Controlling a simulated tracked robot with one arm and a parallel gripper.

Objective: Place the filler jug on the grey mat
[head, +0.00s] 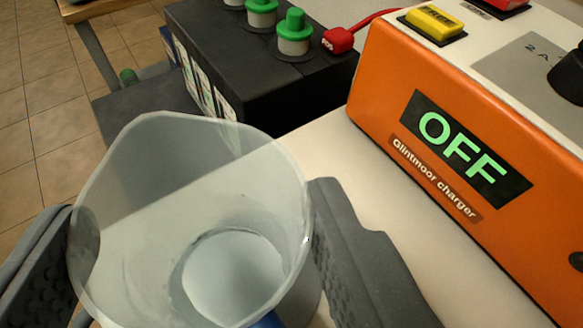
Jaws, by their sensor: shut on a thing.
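The filler jug (190,170) is a translucent pale grey vessel with an open top, large in the lower left of the head view. A pale round patch shows at its bottom; I cannot tell whether it is liquid. A bit of blue shows at its near side. My gripper (195,205) is shut on the jug, with one dark ribbed finger at its left and one at its right. A flat dark grey surface (145,108) lies beyond the jug, left of the battery; I cannot tell whether it is the grey mat. The jug hides what is beneath it.
A black battery (290,85) with green caps (294,32) stands behind the jug. A red clamp (338,40) with a cable sits at its corner. An orange charger (450,140) reading OFF fills the right. Pale bench top (350,165) shows between. Tiled floor is at left.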

